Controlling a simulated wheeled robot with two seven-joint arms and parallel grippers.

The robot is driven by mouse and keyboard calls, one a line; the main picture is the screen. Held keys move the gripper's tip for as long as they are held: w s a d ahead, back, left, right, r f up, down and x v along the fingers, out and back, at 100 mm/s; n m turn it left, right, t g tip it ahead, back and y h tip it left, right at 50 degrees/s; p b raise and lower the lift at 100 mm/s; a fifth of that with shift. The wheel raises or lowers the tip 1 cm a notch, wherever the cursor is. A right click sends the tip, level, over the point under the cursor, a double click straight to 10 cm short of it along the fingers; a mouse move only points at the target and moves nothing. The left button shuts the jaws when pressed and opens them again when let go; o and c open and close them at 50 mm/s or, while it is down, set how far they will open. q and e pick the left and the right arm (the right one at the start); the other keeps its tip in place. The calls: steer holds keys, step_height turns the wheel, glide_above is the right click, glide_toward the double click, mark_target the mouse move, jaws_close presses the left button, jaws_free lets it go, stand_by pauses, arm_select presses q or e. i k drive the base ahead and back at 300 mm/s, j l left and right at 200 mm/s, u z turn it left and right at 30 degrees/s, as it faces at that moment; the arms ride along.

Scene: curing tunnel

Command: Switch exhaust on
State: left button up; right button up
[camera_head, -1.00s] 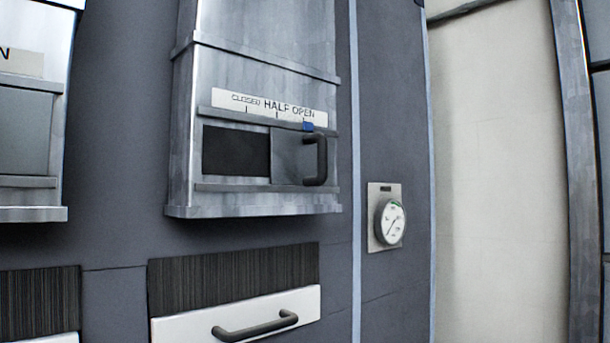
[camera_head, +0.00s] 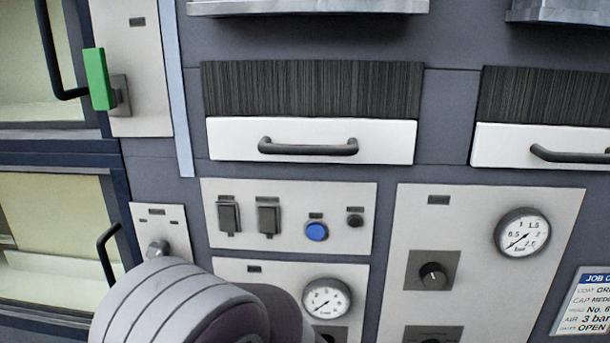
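A light panel (camera_head: 345,191) in the middle of the head view carries two dark rocker-type switches, a left one (camera_head: 228,217) and a right one (camera_head: 268,217). A blue round button (camera_head: 316,232) and a small dark round part (camera_head: 355,220) sit to their right. The small labels above them are too blurred to read, so I cannot tell which control is the exhaust. Neither gripper is in view. A rounded grey part of my own arm shows at the bottom, below the switch panel.
Gauges (camera_head: 522,232) and (camera_head: 326,298), and a dark knob (camera_head: 432,275), sit on neighbouring panels. Drawers with dark handles (camera_head: 308,147) and (camera_head: 570,154) are above. A green lever (camera_head: 97,80) and glazed doors are at left. A job card (camera_head: 588,302) is at lower right.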

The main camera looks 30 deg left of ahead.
mark_target(268, 215)
steer(key=k+j+u, duration=0.1)
steer(key=k+u, duration=0.15)
steer(key=u, duration=0.2)
steer(key=k+j+u, duration=0.15)
steer(key=u, duration=0.3)
